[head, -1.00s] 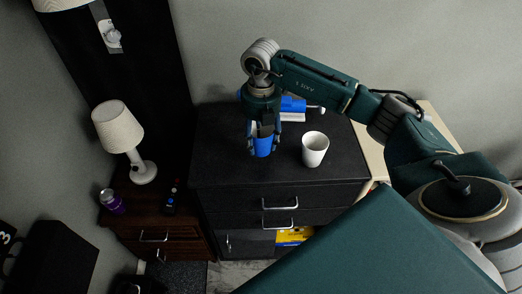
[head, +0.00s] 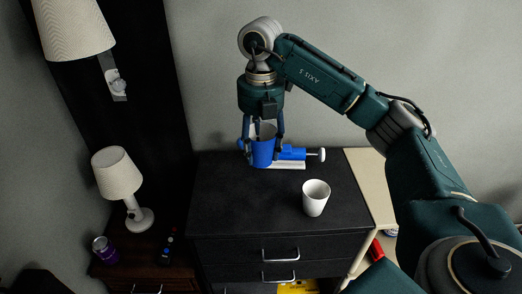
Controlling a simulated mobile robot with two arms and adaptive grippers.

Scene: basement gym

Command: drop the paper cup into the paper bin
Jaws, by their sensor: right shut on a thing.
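A white tapered cup (head: 316,201) stands upright on the dresser top, apart from the gripper, to the right and nearer. I cannot tell from the picture which cup is paper. I see no bin that I can make out as the paper bin. My left gripper is not in view.
A white lamp (head: 118,175), a purple can (head: 105,252) and a dark remote (head: 168,247) are on the brown nightstand at left. A cream surface (head: 372,180) adjoins the dresser's right side.

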